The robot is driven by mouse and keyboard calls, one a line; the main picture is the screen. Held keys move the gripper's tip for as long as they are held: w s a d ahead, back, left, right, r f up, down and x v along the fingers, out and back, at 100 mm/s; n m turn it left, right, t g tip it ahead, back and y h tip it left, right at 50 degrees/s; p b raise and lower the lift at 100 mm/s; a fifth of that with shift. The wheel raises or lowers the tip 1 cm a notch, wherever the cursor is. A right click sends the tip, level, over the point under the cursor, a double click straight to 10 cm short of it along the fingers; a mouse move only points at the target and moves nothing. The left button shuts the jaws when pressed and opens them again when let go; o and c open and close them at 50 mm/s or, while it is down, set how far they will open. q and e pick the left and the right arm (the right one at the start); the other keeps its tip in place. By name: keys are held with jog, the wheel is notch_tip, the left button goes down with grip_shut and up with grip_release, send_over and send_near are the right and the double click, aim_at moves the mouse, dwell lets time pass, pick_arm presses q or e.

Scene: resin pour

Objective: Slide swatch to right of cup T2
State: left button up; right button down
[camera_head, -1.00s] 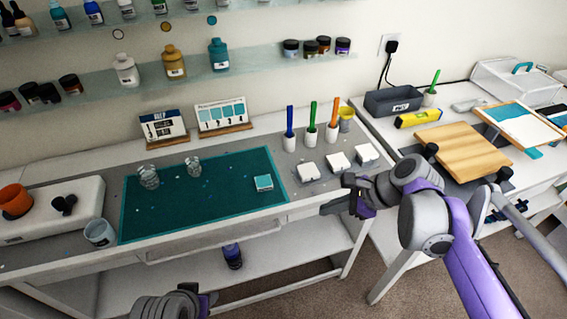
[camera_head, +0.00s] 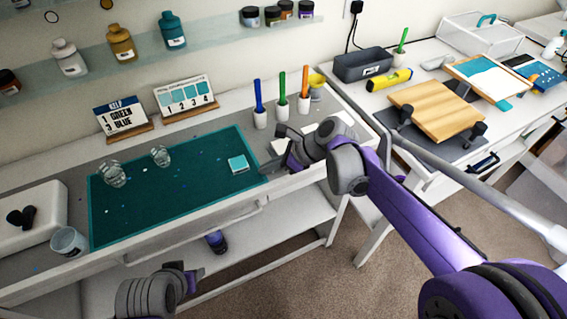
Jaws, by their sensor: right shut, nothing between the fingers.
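The swatch, a small teal square tile with a pale edge (camera_head: 238,164), lies flat near the right end of the dark teal mat (camera_head: 190,195). Two clear cups stand left of it on the mat, a nearer one (camera_head: 112,174) and a farther one (camera_head: 160,156). I cannot read which is T2. My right gripper (camera_head: 268,172) is shut and empty, low at the mat's right edge, just right of the swatch and apart from it. My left gripper (camera_head: 196,276) is below the table's front edge; its fingers are too unclear to judge.
A card reading "KELP" (camera_head: 121,117) and a numbered swatch card (camera_head: 184,97) stand behind the mat. Several coloured sticks in white holders stand behind my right gripper, including a blue one (camera_head: 258,98). A translucent cup (camera_head: 68,241) stands left of the mat.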

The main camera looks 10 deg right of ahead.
jog(key=shift+w+a, duration=0.25)
jog(key=shift+a, duration=0.3)
jog(key=shift+w+a, duration=0.2)
jog(key=shift+a, duration=0.3)
jog(key=w+a, duration=0.2)
jog(key=a, duration=0.2)
jog(key=w+a, duration=0.2)
jog(key=a, duration=0.3)
jog(key=w+a, duration=0.2)
jog(key=a, duration=0.3)
jog(key=shift+w, duration=0.1)
